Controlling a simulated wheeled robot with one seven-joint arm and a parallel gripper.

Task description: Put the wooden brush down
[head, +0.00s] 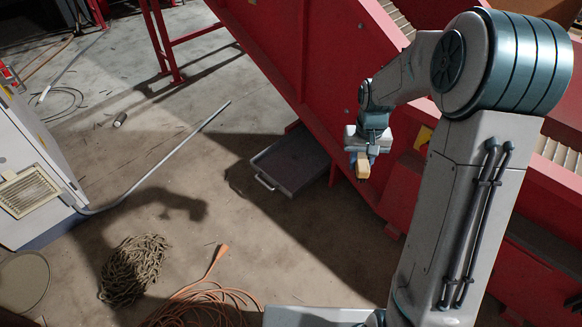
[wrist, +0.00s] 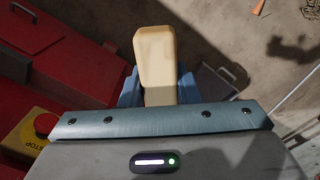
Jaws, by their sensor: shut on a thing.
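My gripper (head: 361,158) hangs in front of the red conveyor frame, well above the concrete floor. It is shut on the wooden brush (head: 362,167), which shows as a small tan block between the fingers. In the wrist view the brush (wrist: 155,58) is a pale wooden block with rounded corners, held between the blue fingers (wrist: 157,90). Its bristles are not clearly visible. The brush touches nothing but my gripper, as far as I can see.
A grey tray (head: 273,181) with a handle lies on the floor by the red conveyor (head: 290,60). A rope pile (head: 134,268), an orange cable (head: 205,300) and a grey cabinet (head: 30,165) stand left. An emergency stop button (wrist: 46,123) is near. Open floor lies between.

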